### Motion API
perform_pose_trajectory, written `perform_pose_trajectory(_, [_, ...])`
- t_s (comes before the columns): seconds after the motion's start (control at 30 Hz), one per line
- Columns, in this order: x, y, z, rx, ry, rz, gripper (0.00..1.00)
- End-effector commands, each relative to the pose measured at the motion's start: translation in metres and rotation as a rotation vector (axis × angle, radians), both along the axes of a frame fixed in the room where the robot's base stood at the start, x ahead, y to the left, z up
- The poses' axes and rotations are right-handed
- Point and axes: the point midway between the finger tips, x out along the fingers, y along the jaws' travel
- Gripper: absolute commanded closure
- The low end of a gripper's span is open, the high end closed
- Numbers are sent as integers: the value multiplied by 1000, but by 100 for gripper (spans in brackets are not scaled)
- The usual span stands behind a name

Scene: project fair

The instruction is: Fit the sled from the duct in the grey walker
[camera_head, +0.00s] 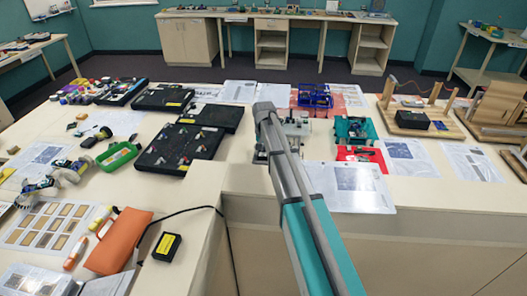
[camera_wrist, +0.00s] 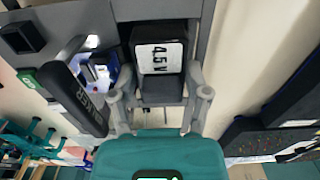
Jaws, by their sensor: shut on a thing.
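In the wrist view my gripper (camera_wrist: 160,80) has its fingers on both sides of a black block with a white "4.5V" label (camera_wrist: 158,58), which appears to be the sled. The block sits between dark grey structural parts (camera_wrist: 100,25), apparently the grey walker; I cannot tell how deep it is seated. A dark lettered bar (camera_wrist: 75,98) lies just left of the left finger. In the head view, grey machine parts (camera_head: 296,127) show beside my arm's end on the table, and the arm hides my fingertips and the block. I cannot make out the duct.
In the head view a teal machine (camera_head: 352,128) and a red mat (camera_head: 358,158) lie right of my arm, with a blue basket (camera_head: 314,95) behind. Dark trays (camera_head: 183,147) and a green box (camera_head: 117,156) stand left. A wooden rig (camera_head: 420,110) stands further right.

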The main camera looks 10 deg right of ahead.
Motion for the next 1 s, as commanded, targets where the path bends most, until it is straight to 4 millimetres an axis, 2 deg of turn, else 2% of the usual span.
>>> perform_pose_trajectory(0.2, [-2,-1,-3,0,4,-1,88])
perform_pose_trajectory(0.23, [-2,-1,-3,0,4,-1,35])
perform_pose_trajectory(0.4, [-2,-1,-3,0,2,-2,3])
perform_pose_trajectory(0.43, [-1,-1,-3,0,2,-2,0])
perform_pose_trajectory(1.0, [0,-1,3,-1,0,-1,0])
